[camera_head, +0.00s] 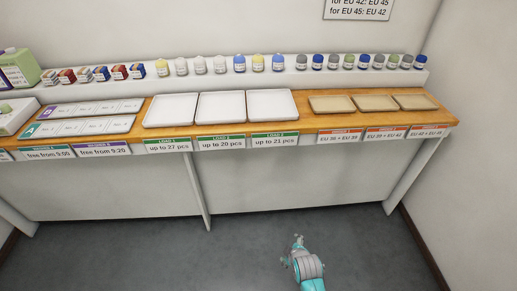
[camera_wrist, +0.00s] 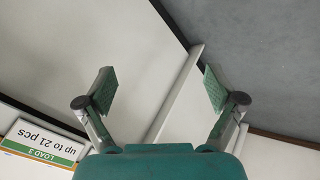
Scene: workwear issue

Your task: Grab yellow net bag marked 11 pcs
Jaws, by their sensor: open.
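Two yellow bags stand on the white ledge at the back of the counter in the head view. One yellow bag (camera_head: 162,68) is at the left end of the bag row; the other yellow bag (camera_head: 257,63) is farther right, between two blue ones. Their labels are too small to read, so I cannot tell which is marked 11 pcs. My gripper (camera_head: 292,249) is low in front of the counter, far from both bags. In the wrist view my gripper (camera_wrist: 160,88) is open, with nothing between its fingers.
Three white trays (camera_head: 171,110) stand on the wooden counter (camera_head: 301,115), with LOAD signs below. Tan trays (camera_head: 332,104) are at right. Boxes and bottles share the ledge. The LOAD 3 sign (camera_wrist: 42,143) shows upside down in the wrist view. The floor is clear.

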